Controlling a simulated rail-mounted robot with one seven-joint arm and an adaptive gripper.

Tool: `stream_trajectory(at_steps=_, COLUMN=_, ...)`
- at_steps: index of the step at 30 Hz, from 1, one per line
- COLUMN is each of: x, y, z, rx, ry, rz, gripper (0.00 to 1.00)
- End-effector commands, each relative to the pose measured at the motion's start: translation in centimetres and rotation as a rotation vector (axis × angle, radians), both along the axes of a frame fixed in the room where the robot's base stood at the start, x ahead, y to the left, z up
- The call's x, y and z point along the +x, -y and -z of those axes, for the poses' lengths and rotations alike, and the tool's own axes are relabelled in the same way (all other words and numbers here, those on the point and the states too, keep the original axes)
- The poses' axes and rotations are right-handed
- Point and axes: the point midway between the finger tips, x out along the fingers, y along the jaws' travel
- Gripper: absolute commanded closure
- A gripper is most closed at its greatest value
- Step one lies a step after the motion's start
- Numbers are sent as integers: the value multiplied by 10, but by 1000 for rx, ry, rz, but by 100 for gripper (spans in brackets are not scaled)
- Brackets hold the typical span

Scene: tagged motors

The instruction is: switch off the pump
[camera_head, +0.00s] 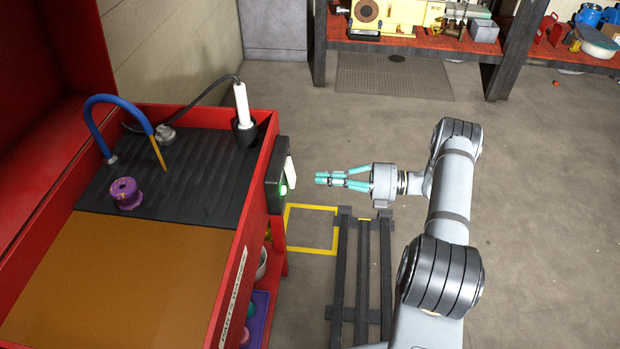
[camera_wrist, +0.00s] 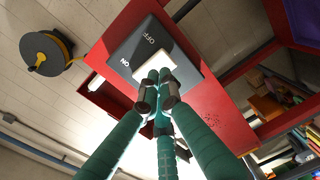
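A dark switch box (camera_head: 276,184) is fixed to the right side of the red wash station, with a white rocker (camera_head: 290,172) and a lit green spot on its face. In the wrist view, the dark switch plate (camera_wrist: 122,48) is marked OFF and ON, and its pale rocker (camera_wrist: 150,62) is partly behind my fingertips. My gripper (camera_head: 318,178) has teal fingers drawn together and points left at the switch, with a gap between in the head view. The wrist view shows the fingertips (camera_wrist: 160,80) close together and holding nothing. I cannot tell which part is the pump itself.
The red station (camera_head: 195,124) holds a black ribbed tray (camera_head: 190,190), a blue hose (camera_head: 100,100), a purple part (camera_head: 125,192) and a white cylinder (camera_head: 242,103). A dark slatted rack (camera_head: 342,270) stands below my gripper. Open floor (camera_head: 540,200) lies to the right.

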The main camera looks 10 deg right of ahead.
Motion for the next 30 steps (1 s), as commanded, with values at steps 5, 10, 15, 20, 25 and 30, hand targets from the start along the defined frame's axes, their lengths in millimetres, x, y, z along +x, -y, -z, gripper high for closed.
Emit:
stream_trajectory(at_steps=5, x=-12, y=39, z=5, rx=0, ry=-1, rz=3, gripper=100)
stream_trajectory(at_steps=10, x=-20, y=65, z=6, rx=0, ry=0, rz=2, gripper=100)
stream_trajectory(at_steps=15, x=-24, y=77, z=6, rx=2, ry=-2, rz=0, gripper=100)
stream_trajectory(at_steps=20, x=-25, y=79, z=6, rx=1, ry=-2, rz=-1, gripper=100)
stream_trajectory(at_steps=25, x=-25, y=79, z=6, rx=1, ry=-2, rz=0, gripper=100)
stream_trajectory(at_steps=30, x=-21, y=79, z=9, rx=-5, ry=5, rz=8, gripper=100)
